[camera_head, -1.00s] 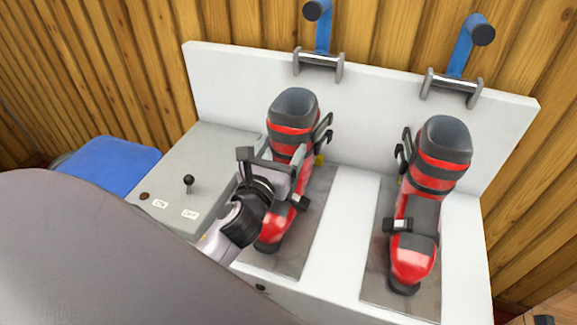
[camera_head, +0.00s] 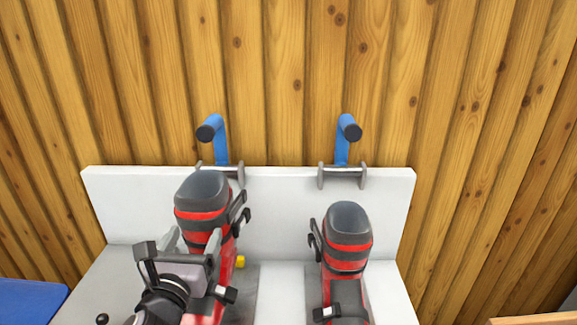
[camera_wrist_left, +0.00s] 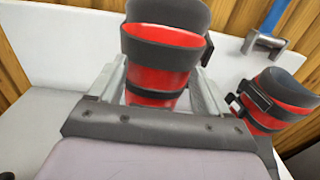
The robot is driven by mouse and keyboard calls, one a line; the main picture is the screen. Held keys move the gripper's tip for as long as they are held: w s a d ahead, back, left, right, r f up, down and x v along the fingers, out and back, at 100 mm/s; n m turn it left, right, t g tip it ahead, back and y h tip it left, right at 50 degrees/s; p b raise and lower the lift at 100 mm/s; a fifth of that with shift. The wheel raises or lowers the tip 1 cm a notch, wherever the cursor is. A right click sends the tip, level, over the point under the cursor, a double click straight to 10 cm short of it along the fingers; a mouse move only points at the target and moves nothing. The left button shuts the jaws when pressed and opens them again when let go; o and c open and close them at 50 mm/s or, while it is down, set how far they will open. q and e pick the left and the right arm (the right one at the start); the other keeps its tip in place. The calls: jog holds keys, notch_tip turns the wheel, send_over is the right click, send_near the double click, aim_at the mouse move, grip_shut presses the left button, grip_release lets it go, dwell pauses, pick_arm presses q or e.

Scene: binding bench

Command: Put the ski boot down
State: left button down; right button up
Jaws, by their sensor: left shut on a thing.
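A red and black ski boot (camera_head: 203,222) with a grey cuff stands upright at the left of the white bench. My left gripper (camera_head: 192,243) is shut on its shaft from the front. In the left wrist view the boot's shaft (camera_wrist_left: 160,62) sits between the two fingers. The foot of this boot is cut off by the head view's lower edge, so I cannot tell whether its sole touches the bench. Its cuff shows higher in the picture than that of the second ski boot (camera_head: 347,245), which stands at the right. My right gripper is not in view.
The white bench (camera_head: 282,292) has an upright back panel (camera_head: 280,205). Two blue handles (camera_head: 221,145) (camera_head: 342,150) with metal bars rise behind it, against a wooden wall. A small yellow part (camera_head: 240,262) is beside the held boot. A blue object (camera_head: 30,300) is at left.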

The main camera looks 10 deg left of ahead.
pick_arm(q)
jog(key=s+d+f+m+h, duration=0.2)
jog(key=s+d+f+h, duration=0.1)
jog(key=s+d, duration=0.2)
jog(key=shift+s+d+t, duration=0.15)
jog(key=shift+d+t, duration=0.15)
jog(key=shift+d, duration=0.9)
jog(key=shift+f, duration=0.1)
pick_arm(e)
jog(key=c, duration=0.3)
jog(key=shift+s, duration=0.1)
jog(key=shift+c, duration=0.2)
